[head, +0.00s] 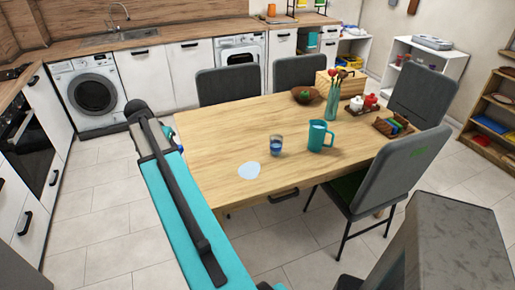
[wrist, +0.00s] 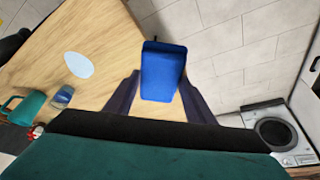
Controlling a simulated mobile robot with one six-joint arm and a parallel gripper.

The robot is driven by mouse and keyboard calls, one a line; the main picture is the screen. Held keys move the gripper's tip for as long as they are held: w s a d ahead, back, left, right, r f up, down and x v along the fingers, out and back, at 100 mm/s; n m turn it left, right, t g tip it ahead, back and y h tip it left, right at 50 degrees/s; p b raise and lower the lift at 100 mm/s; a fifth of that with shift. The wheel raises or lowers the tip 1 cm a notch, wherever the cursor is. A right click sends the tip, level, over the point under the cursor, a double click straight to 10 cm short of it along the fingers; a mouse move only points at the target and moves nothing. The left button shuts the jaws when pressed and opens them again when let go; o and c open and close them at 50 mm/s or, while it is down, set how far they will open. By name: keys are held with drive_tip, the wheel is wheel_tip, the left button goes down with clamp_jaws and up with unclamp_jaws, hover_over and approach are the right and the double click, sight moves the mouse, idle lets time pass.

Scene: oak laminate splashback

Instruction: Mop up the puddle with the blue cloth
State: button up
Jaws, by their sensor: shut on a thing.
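A pale blue puddle (head: 249,170) lies on the wooden table (head: 215,147) near its front edge. It also shows in the wrist view (wrist: 78,66), on the table at the left. My gripper (wrist: 160,95) is shut on the blue cloth (wrist: 163,68), which looks like a folded block between the two dark fingers. The cloth is at the table's edge in the wrist view, apart from the puddle. In the head view my arm hides the gripper and most of the cloth.
A blue glass (head: 275,145) stands close to the puddle, with a teal jug (head: 320,135) to its right. A vase (head: 332,100), a bowl (head: 304,95) and a basket (head: 392,126) stand farther right. Chairs surround the table. The table's left part looks clear.

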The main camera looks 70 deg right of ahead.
drive_tip(key=s+d+f+m+g, duration=0.2)
drive_tip(key=s+d+f+m, duration=0.2)
drive_tip(key=s+d, duration=0.7)
drive_tip(key=s+d+f+m+g+y, duration=0.1)
drive_tip(key=s+d+f+m+g, duration=0.1)
drive_tip(key=s+d+f+m, duration=0.2)
drive_tip(key=s+d+m, duration=0.3)
drive_tip(key=s+d, duration=0.5)
drive_tip(key=s, duration=0.3)
drive_tip(key=shift+s+d, duration=0.15)
drive_tip(key=shift+s, duration=0.25)
